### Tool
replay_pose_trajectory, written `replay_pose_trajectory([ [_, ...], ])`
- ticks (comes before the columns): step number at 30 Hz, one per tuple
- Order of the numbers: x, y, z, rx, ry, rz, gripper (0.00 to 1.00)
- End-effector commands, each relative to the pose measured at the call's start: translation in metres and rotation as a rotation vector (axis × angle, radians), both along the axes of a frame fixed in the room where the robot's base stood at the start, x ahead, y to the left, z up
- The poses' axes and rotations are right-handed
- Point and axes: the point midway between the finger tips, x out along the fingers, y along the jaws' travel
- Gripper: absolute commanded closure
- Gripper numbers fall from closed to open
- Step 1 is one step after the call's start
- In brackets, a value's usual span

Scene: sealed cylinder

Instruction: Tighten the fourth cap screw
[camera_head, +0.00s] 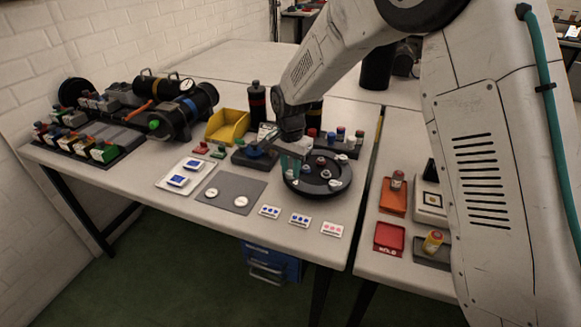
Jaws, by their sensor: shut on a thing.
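A black round fixture (318,190), apparently the cylinder with its cap, sits near the front right of the main table. Several small pale and dark fittings stand on it, with a brown-topped one (320,161) near its middle. Which of them is the fourth cap screw I cannot tell. My gripper (303,152) reaches down over the back left of the fixture. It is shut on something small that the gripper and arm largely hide. Teal parts (291,166) show just below it, at the fixture's left edge. Whether it touches a screw I cannot tell.
A black block with a blue part (256,152) is close left of my gripper. A yellow bin (227,126) and a dark bottle (256,102) stand behind. White cards (299,220) lie in front. A grey mat (230,184) holds two pale discs.

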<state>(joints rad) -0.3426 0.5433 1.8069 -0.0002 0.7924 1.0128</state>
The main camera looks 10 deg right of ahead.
Motion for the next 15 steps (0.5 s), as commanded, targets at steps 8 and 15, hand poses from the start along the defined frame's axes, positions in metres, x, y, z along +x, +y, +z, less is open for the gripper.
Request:
replay_pose_trajectory([
  [8,0.0014,0.0011,0.002,0.003,-0.005,0.001,0.53],
  [15,0.0013,0.0008,0.0083,0.002,-0.004,0.001,0.53],
])
